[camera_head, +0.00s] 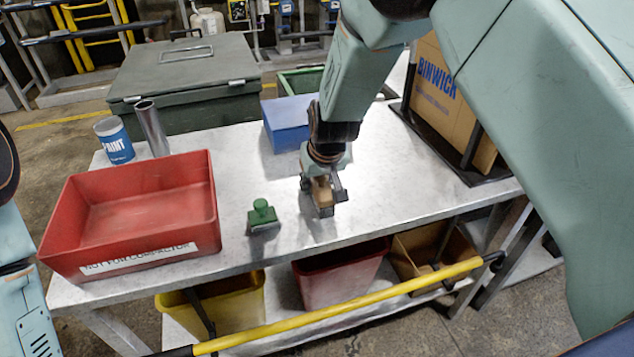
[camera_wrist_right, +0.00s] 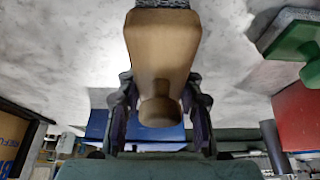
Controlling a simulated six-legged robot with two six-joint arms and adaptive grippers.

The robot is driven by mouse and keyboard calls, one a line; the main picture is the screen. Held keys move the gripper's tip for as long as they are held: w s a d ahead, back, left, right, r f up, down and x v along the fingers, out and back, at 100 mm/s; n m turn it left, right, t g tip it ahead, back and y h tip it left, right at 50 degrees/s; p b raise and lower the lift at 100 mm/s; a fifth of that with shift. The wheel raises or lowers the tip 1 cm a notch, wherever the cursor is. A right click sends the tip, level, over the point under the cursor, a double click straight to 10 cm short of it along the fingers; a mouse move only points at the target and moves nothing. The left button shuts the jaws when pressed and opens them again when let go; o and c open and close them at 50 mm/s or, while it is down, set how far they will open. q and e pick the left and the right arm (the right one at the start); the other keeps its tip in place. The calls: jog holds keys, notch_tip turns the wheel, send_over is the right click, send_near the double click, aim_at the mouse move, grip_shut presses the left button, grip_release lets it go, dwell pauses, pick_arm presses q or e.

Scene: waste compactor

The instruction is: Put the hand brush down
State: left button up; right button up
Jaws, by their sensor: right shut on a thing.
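The hand brush has a tan wooden body (camera_head: 322,190) and shows large in the right wrist view (camera_wrist_right: 162,50), with a rounded knob and a strip of grey bristles at the far end. My right gripper (camera_head: 323,200) is shut on it, with its two fingers (camera_wrist_right: 160,112) on either side of the knob. It is low over the bare middle of the metal table (camera_head: 385,200). I cannot tell whether the bristles touch the tabletop. My left gripper is out of view.
A green knobbed tool (camera_head: 262,215) stands left of the brush. Further left are a red tray (camera_head: 140,175), a paint can (camera_head: 115,140) and a metal cylinder (camera_head: 152,128). A blue box (camera_head: 288,122) is behind; a cardboard box (camera_head: 440,90) is right. Clear tabletop lies around the brush.

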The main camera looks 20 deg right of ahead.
jog(key=shift+d, duration=0.1)
jog(key=o, duration=0.6)
jog(key=shift+s, duration=0.15)
jog(key=o, duration=0.3)
jog(key=shift+o, duration=0.6)
jog(key=p+v, duration=0.1)
jog(key=v, duration=1.1)
jog(key=shift+r, duration=0.1)
jog(key=shift+s, duration=0.1)
